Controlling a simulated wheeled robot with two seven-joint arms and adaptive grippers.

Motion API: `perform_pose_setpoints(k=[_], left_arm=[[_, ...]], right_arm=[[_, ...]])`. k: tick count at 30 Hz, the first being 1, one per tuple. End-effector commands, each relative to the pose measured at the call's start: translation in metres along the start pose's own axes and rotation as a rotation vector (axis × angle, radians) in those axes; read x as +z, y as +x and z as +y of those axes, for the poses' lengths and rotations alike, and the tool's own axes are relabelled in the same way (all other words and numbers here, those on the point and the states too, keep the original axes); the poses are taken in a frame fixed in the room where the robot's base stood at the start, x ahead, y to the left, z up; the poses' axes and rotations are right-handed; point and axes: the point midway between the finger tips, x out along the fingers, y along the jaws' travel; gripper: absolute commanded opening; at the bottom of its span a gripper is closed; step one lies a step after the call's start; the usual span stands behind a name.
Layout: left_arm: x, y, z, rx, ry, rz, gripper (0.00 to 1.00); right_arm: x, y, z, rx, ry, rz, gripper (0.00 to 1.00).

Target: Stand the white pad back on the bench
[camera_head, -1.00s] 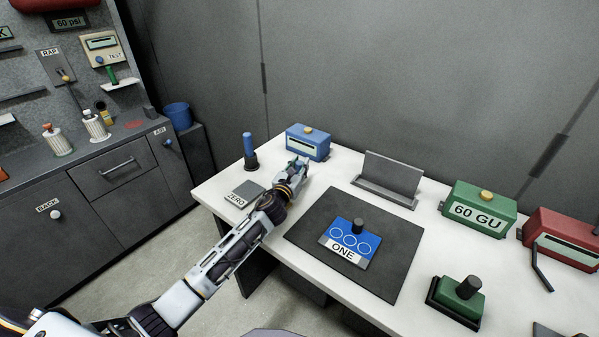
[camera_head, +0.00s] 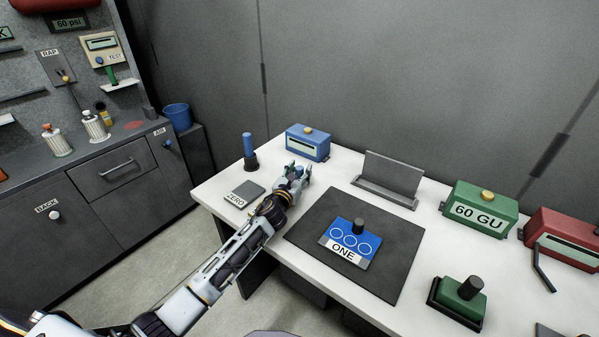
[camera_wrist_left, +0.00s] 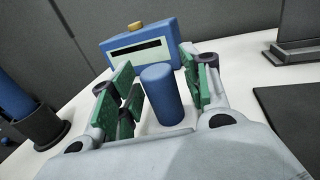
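The white pad (camera_wrist_left: 190,120) shows in the left wrist view as a pale base under an upright blue cylindrical handle (camera_wrist_left: 163,95). It appears to stand on the white bench (camera_head: 222,183), but its contact with the bench is partly hidden. In the head view my left gripper (camera_head: 297,168) mostly covers it. In the wrist view my left gripper (camera_wrist_left: 157,82) has its green-padded fingers spread on either side of the handle, seemingly with gaps. My right gripper is out of view.
A blue slotted box (camera_head: 308,142) stands just beyond the left gripper. A blue rod in a dark holder (camera_head: 250,163) and the grey ZERO block (camera_head: 245,194) are to its left. The dark mat (camera_head: 400,245) with the blue ONE block (camera_head: 351,243) lies to its right.

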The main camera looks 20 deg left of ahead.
Motion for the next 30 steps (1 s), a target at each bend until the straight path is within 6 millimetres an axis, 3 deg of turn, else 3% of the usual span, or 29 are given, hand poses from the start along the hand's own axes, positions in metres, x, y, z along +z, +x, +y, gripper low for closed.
perform_pose_setpoints(k=[13,30], left_arm=[[0.004,0.0,0.0,0.0,0.001,0.0,0.47],[0.001,-0.048,0.0,0.0,0.001,0.001,0.47]], right_arm=[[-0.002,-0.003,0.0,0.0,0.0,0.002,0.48],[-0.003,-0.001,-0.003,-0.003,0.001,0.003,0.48]])
